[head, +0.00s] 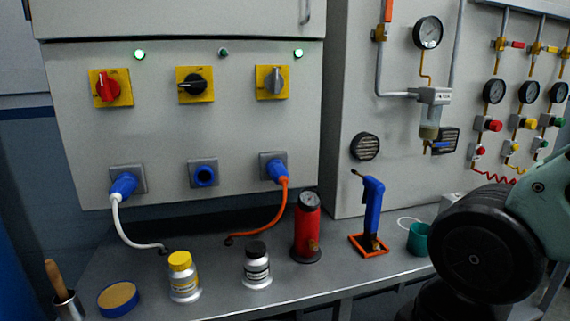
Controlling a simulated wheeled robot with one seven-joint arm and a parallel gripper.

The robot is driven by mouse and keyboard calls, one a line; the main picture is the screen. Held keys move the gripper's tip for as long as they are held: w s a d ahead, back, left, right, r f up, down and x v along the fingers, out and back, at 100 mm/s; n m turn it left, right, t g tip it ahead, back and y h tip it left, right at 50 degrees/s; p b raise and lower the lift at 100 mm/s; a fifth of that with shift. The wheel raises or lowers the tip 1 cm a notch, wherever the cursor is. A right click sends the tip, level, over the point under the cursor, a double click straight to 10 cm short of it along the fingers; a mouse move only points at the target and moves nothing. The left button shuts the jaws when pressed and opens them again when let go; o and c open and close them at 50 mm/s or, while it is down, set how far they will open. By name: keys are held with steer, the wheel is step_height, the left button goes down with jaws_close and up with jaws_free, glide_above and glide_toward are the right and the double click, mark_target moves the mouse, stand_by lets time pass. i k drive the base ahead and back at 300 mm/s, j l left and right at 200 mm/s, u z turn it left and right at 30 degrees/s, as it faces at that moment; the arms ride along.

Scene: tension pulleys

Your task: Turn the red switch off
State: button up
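The red switch (107,88) is a rotary knob on a yellow square plate at the left of the grey panel. Its handle looks close to upright, slightly tilted. A green lamp (140,55) above and to its right is lit. A black switch (194,85) and a grey switch (272,82) sit to its right on similar yellow plates. My gripper is not in view. A dark round part and a pale green link, which look like my arm, show at the lower right, far from the red switch.
Bottles, a red cylinder (307,229) and a blue tool (372,207) stand on the grey bench (215,282). Space before the red switch looks clear.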

mark_target(108, 88)
steer(key=u, duration=1.25)
